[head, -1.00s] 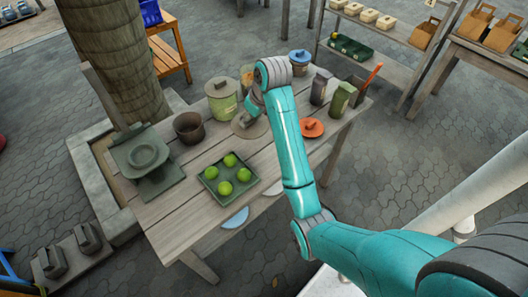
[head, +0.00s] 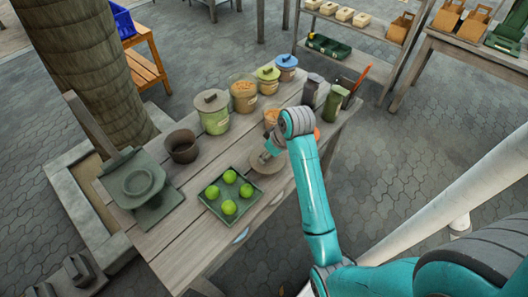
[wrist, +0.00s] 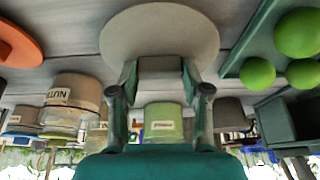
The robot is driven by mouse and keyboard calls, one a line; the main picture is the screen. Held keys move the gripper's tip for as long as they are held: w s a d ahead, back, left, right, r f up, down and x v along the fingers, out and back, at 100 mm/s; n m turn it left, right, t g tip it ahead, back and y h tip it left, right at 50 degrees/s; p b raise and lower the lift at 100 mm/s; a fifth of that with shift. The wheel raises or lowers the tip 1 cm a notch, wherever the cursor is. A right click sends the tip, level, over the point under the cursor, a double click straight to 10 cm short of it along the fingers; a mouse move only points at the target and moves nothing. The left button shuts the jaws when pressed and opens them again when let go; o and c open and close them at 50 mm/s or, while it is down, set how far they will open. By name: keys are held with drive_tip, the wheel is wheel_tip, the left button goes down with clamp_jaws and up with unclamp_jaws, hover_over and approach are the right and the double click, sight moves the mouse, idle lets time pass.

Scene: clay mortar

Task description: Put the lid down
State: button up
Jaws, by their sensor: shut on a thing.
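A round, flat grey-beige lid (head: 264,163) is over the wooden table, just right of the green tray. It fills the top middle of the wrist view (wrist: 160,35). My gripper (wrist: 157,82) is shut on the lid's block-shaped knob, one finger on each side. In the head view my gripper (head: 271,150) comes down onto the lid from the right. The lid is level and at or very close to the tabletop; I cannot tell whether it touches. Part of its far side is hidden by my gripper.
The green tray (head: 210,206) holds several green apples. An orange lid (wrist: 14,45) lies nearby, mostly hidden by my arm in the head view. Bare planks lie left of the tray.

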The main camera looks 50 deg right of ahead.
drive_tip(key=shift+f, duration=0.6)
drive_tip(key=o, duration=1)
drive_tip(key=shift+f, duration=0.1)
drive_tip(key=shift+o, duration=0.2)
